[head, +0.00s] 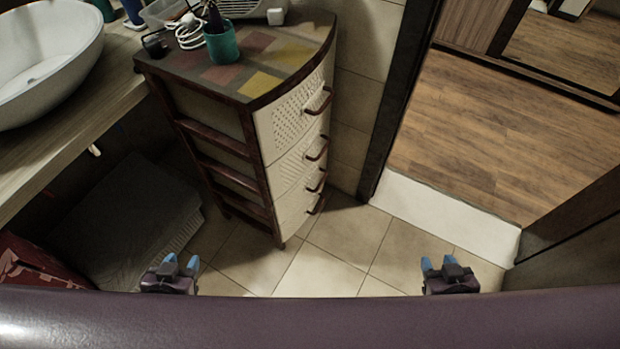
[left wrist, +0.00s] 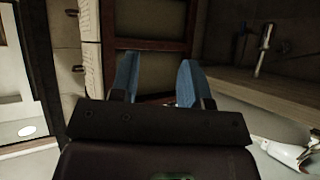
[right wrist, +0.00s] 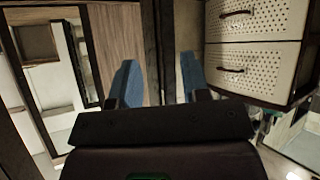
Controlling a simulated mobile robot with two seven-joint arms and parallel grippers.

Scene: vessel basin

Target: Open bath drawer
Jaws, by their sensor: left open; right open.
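The bath drawer unit (head: 287,127) stands in the middle of the head view, a tall cabinet with cream perforated fronts and dark brown handles. Its drawers all look shut. The top drawer handle (head: 319,101) faces right. My left gripper (head: 181,262) is open and empty, low at the left, in front of the unit. My right gripper (head: 439,264) is open and empty, low at the right, apart from the unit. The right wrist view shows perforated drawer fronts (right wrist: 254,68) at the right. The left wrist view shows the unit's brown frame (left wrist: 150,45) beyond the fingers.
A green cup (head: 222,46), a white cable (head: 190,34) and other items stand on the unit's top. A counter (head: 95,98) with a white basin (head: 50,62) is at the left. A doorway with wooden floor (head: 490,140) is at the right. The tiled floor (head: 325,268) between my grippers is clear.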

